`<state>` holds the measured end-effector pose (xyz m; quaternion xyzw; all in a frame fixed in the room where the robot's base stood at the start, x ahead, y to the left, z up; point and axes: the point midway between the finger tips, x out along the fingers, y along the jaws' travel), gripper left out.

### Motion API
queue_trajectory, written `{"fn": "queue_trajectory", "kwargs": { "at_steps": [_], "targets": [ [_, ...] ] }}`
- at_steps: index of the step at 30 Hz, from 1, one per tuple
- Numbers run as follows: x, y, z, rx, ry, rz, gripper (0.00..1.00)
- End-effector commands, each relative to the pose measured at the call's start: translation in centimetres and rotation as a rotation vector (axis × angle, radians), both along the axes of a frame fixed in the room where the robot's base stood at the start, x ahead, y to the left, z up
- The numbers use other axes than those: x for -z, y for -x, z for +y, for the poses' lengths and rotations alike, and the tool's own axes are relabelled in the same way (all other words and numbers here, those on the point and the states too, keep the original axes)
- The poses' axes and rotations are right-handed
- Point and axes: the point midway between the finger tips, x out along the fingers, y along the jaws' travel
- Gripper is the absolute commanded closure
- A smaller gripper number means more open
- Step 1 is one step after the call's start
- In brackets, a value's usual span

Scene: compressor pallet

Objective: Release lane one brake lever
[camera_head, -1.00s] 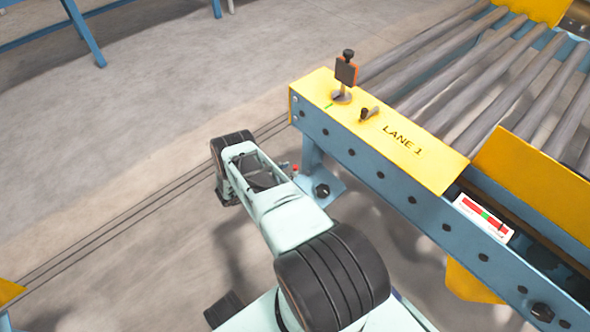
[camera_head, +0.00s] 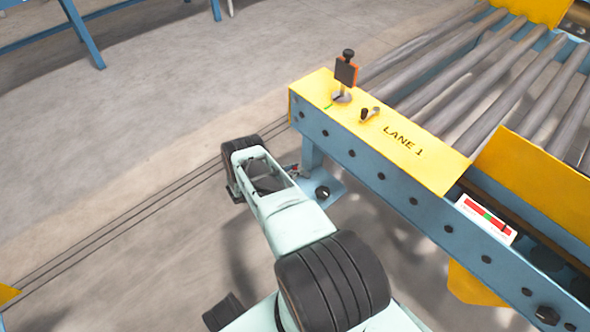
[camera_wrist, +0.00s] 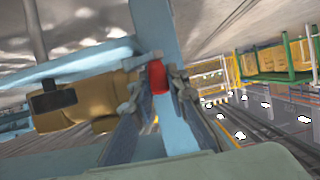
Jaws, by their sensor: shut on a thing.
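A red grip (camera_wrist: 158,77), which looks like the end of the brake lever, sits between the fingers of my gripper (camera_wrist: 157,84) in the wrist view. The fingers are shut on it from both sides. In the head view, my gripper (camera_head: 291,173) is low beside the blue leg at the near left end of the conveyor, below the yellow LANE 1 plate (camera_head: 425,160). The lever's position is hard to read there.
A post with a black knob and dark orange-edged plate (camera_head: 346,72) and a small peg (camera_head: 369,114) stand on the LANE 1 plate. A tan cylindrical body (camera_wrist: 85,103) lies left of my fingers.

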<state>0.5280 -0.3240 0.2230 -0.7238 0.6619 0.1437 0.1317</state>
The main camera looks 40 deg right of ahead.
Motion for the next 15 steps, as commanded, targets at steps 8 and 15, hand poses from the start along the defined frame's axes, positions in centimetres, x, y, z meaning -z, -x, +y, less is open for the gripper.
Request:
{"fn": "queue_trajectory", "kwargs": {
  "at_steps": [8,15],
  "targets": [
    [-0.12,0.03,0.10,-0.018,0.000,0.000,1.00],
    [-0.33,0.58,0.48,-0.124,0.000,0.006,1.00]
  ]
}}
